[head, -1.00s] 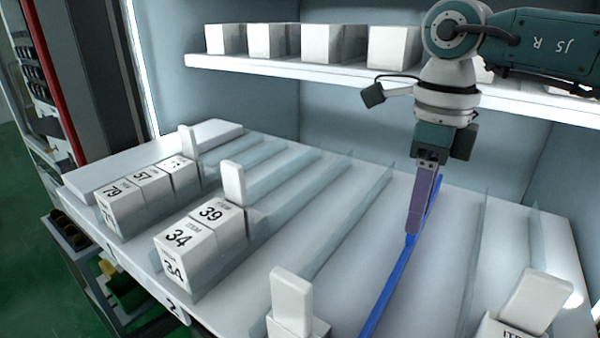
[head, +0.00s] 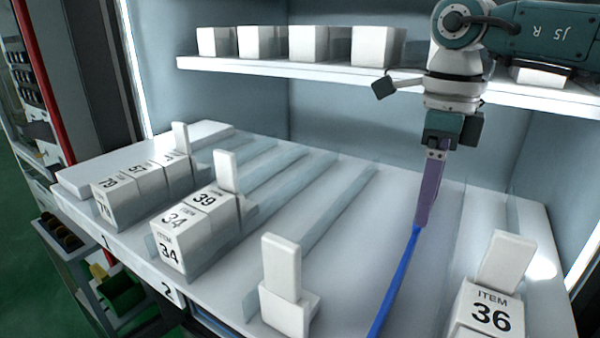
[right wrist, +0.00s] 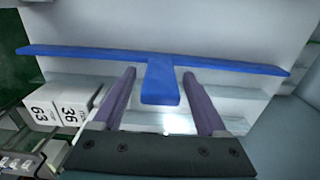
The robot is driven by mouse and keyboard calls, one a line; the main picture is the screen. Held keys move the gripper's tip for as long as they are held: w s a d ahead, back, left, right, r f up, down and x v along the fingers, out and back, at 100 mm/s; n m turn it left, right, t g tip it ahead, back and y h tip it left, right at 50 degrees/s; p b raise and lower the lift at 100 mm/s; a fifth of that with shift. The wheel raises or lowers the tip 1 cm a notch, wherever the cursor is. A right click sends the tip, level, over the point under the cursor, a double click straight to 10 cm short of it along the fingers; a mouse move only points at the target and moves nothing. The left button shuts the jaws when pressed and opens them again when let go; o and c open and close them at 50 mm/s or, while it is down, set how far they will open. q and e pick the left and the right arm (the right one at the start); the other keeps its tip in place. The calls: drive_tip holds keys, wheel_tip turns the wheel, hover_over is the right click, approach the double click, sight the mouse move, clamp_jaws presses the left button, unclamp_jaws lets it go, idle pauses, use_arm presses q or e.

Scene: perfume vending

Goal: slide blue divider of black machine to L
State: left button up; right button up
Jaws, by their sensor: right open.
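The blue divider (head: 396,286) is a long thin strip standing on the white sloped shelf of the machine, running front to back. Its far part is hidden behind my right gripper (head: 420,222) in the head view. In the right wrist view the blue divider (right wrist: 90,54) spans the picture, with a blue tab sticking out from its middle toward the camera. The open fingers of my right gripper (right wrist: 160,76) stand one on each side of this tab, with visible gaps. My left gripper is not in view.
Numbered white boxes (head: 187,226) stand in lanes at the left, with white upright pushers behind them. A white pusher (head: 281,275) stands left of the divider, and the item 36 box (head: 487,315) stands right. An upper shelf (head: 330,72) with white boxes crosses behind my right arm.

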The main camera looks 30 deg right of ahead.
drive_tip(key=shift+r, duration=0.1)
drive_tip(key=shift+r, duration=0.3)
wheel_tip(320, 180, up, 8)
drive_tip(key=shift+f+b, duration=0.1)
drive_tip(key=shift+b, duration=1.05)
drive_tip(key=shift+r, duration=0.7)
